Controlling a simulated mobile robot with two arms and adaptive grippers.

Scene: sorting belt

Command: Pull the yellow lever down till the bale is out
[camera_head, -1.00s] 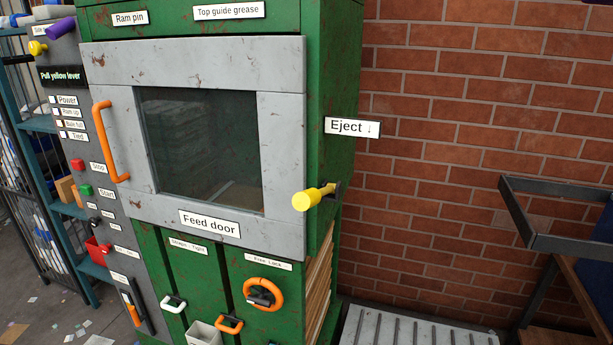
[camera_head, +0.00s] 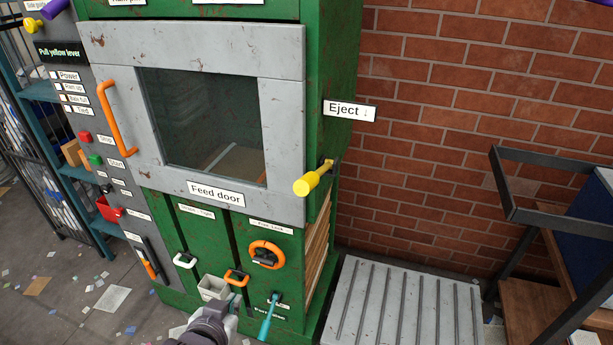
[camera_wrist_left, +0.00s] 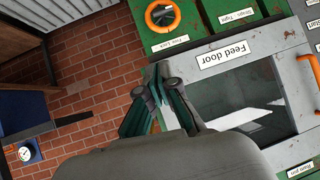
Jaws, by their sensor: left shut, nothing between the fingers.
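The yellow lever (camera_head: 312,180) sticks out at the right edge of the green baler (camera_head: 330,50), below the "Eject ↓" sign (camera_head: 349,111). Brown layered material (camera_head: 318,245), apparently the bale's side, shows in the machine's right side under the lever. My left gripper (camera_head: 218,314) is at the bottom of the head view, lower than the lever, left of it and apart from it. In the left wrist view, its fingers (camera_wrist_left: 160,88) are together with nothing between them; the lever cannot be made out there. My right gripper is not in view.
The feed door (camera_head: 215,190) is closed, with an orange handle (camera_head: 114,118). A teal handle (camera_head: 268,316) sticks out low on the front. A ribbed grey platform (camera_head: 405,303) lies right of the machine, bare. A dark metal frame (camera_head: 560,225) stands farther right.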

